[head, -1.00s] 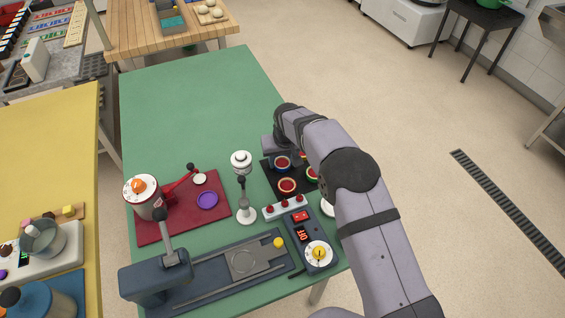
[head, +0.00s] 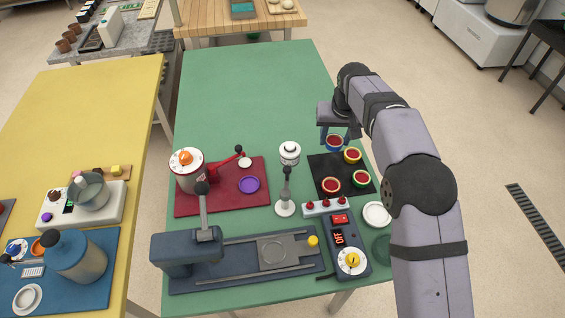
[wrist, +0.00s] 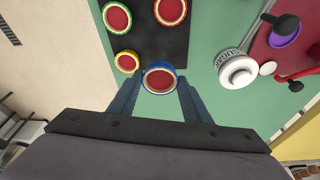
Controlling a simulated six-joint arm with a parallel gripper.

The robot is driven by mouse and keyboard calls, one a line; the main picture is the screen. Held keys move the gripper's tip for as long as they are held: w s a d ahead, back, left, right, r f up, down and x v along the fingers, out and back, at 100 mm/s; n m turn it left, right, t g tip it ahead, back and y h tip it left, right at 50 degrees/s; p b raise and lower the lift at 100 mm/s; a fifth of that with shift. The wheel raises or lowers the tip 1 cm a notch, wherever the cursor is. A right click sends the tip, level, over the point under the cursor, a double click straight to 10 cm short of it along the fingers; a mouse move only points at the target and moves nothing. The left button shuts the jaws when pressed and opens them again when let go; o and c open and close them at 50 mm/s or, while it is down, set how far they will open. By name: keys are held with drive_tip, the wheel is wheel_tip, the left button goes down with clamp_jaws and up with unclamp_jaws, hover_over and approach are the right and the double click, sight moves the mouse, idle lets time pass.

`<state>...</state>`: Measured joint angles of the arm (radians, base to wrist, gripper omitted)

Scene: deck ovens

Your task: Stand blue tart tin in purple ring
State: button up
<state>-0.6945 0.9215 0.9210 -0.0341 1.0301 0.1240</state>
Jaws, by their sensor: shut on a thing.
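My gripper (head: 334,138) is shut on the blue tart tin (head: 334,145), which has a red filling. The tin looks raised, just beyond the back edge of the black mat. In the wrist view the blue tin (wrist: 159,79) sits upright between my fingertips (wrist: 158,84). The purple ring (head: 249,185) lies on the red board (head: 218,208), left of my gripper. The ring also shows at the right of the wrist view (wrist: 284,40), partly covered by a dark knob.
Yellow (head: 352,156), green (head: 361,179) and red (head: 330,186) tins stand on the black mat (head: 318,168). The green table's back is clear.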

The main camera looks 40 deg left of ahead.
drive_tip(key=shift+s+d+r+p, duration=0.25)
drive_tip(key=shift+r+p, duration=0.3)
drive_tip(key=s+d+r+m+p, duration=0.1)
drive_tip(key=s+r+m+p, duration=0.1)
drive_tip(key=s+r+p, duration=0.2)
drive_tip(key=s+a+f+n+y+b, duration=0.1)
drive_tip(key=s+a+f+n+b, duration=0.15)
drive_tip(key=s+a, duration=0.6)
drive_tip(key=s+a+f+n+b, duration=0.15)
drive_tip(key=s+a+n, duration=0.25)
drive_tip(key=s+a, duration=0.4)
drive_tip(key=shift+g, duration=0.4)
drive_tip(key=shift+s+d+p+x, duration=0.1)
drive_tip(key=shift+d+p+x, duration=0.2)
drive_tip(key=shift+x, duration=1.2)
drive_tip(key=shift+s+d+p+x, duration=0.15)
drive_tip(key=shift+p+x, duration=0.25)
drive_tip(key=shift+x, duration=1.05)
drive_tip(key=shift+s+d+p+x, duration=0.1)
drive_tip(key=shift+d+p+x, duration=0.2)
drive_tip(key=shift+x, duration=1.2)
drive_tip(key=shift+a+f, duration=0.15)
drive_tip(key=shift+f, duration=0.5)
drive_tip(key=shift+f, duration=0.1)
